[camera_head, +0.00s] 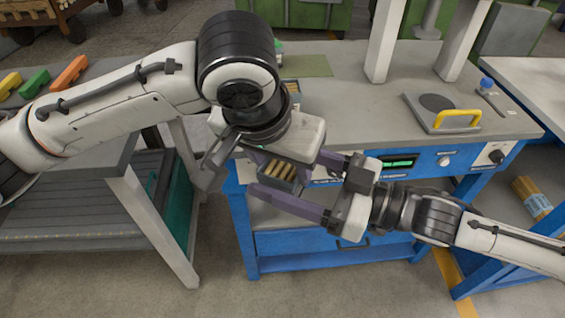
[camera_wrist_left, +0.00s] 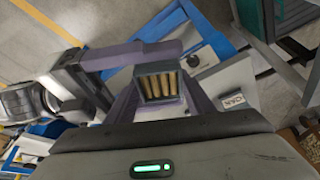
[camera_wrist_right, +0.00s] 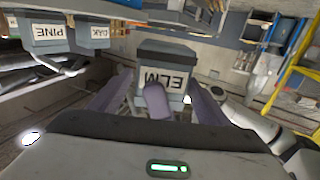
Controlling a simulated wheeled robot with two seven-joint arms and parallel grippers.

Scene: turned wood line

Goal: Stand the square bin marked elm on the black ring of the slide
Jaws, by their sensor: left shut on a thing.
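The square elm bin (camera_head: 280,172), a small grey box of wooden sticks, is held in the air in front of the blue bench. Its ELM label (camera_wrist_right: 165,79) appears upside down in the right wrist view. My left gripper (camera_wrist_left: 158,98) is shut on the bin (camera_wrist_left: 158,84). My right gripper (camera_head: 302,185) is open, with its fingers spread on either side of the bin; in the right wrist view they look clear of it. The slide (camera_head: 417,113) is a grey plate with a yellow handle on the bench top at right. Its round black ring (camera_head: 437,102) is empty.
More bins stand on the bench, partly behind my left arm; the right wrist view shows the pine bin (camera_wrist_right: 45,33) and oak bin (camera_wrist_right: 92,33). A blue-capped item (camera_head: 487,84) lies right of the slide. The bench top (camera_head: 345,105) between is clear.

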